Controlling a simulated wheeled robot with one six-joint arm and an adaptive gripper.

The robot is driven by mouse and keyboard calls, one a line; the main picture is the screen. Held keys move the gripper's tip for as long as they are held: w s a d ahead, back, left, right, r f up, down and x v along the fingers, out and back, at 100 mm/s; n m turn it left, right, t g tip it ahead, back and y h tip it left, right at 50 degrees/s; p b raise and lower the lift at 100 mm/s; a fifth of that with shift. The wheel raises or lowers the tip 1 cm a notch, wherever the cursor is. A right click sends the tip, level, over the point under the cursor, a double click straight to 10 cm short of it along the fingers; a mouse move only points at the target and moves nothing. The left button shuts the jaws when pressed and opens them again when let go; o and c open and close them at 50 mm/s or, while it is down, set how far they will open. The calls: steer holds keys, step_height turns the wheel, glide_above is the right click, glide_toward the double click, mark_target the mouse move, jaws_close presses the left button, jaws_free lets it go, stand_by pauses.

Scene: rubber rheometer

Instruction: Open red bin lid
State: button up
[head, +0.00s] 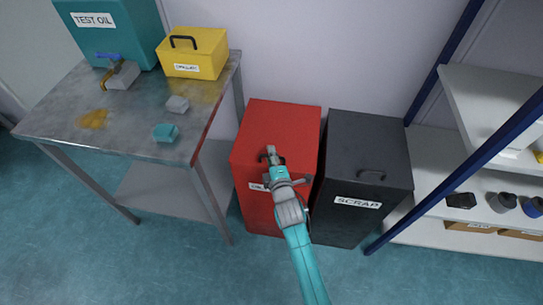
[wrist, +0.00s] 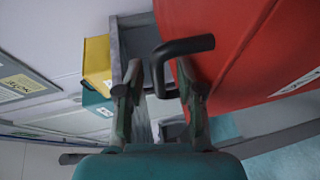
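The red bin (head: 278,122) stands on the floor between the table and the dark scrap bin, and its lid looks closed. In the head view my gripper (head: 270,156) is over the front part of the red lid and hides its handle. In the wrist view the red bin (wrist: 240,45) fills the upper right. Its black bent handle (wrist: 185,47) is in front of my gripper (wrist: 158,78). The fingers are apart, with one leg of the handle showing between them and gaps on both sides. I cannot tell whether either finger touches it.
The dark scrap bin (head: 366,155) stands close on the right of the red bin. A metal table (head: 60,115) on the left holds a yellow box (head: 196,55) and a teal test oil container (head: 125,25). A shelf with blue posts (head: 470,150) is on the right.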

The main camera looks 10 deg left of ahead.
jaws_close()
steer(key=shift+w+r, duration=0.1)
steer(key=shift+r, duration=0.05)
